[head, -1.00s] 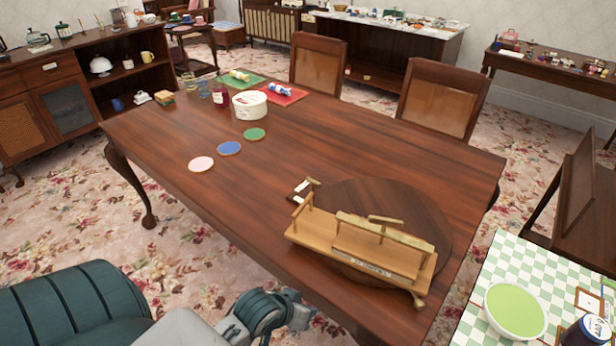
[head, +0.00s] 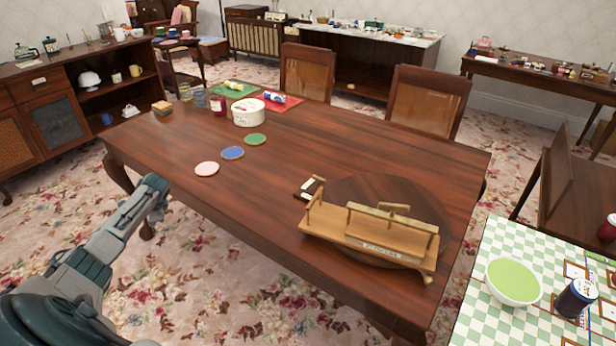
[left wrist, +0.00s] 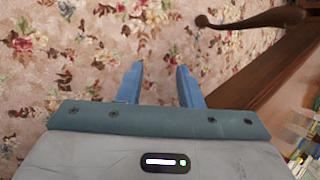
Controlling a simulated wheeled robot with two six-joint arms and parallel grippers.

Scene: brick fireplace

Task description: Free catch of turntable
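The turntable (head: 432,193) is a round dark wooden disc lying on the dining table. A light wooden rack (head: 342,236) with a lettered plate and raised bars sits over its front part and hides much of it. A small dark piece with white faces (head: 308,190) lies at the disc's left edge; I cannot tell if it is attached. My left gripper (head: 157,187) is beyond the table's left front edge, far from the turntable. In the left wrist view its blue fingers (left wrist: 161,68) are apart with only carpet between them. My right gripper is not in view.
The table (head: 280,205) has a clear middle. Pink (head: 207,169), blue (head: 232,153) and green (head: 255,139) coasters and a white round box (head: 249,110) lie towards its far left. A checkered table (head: 470,325) with a green bowl (head: 513,281) stands at the right front. Chairs (head: 425,101) stand behind.

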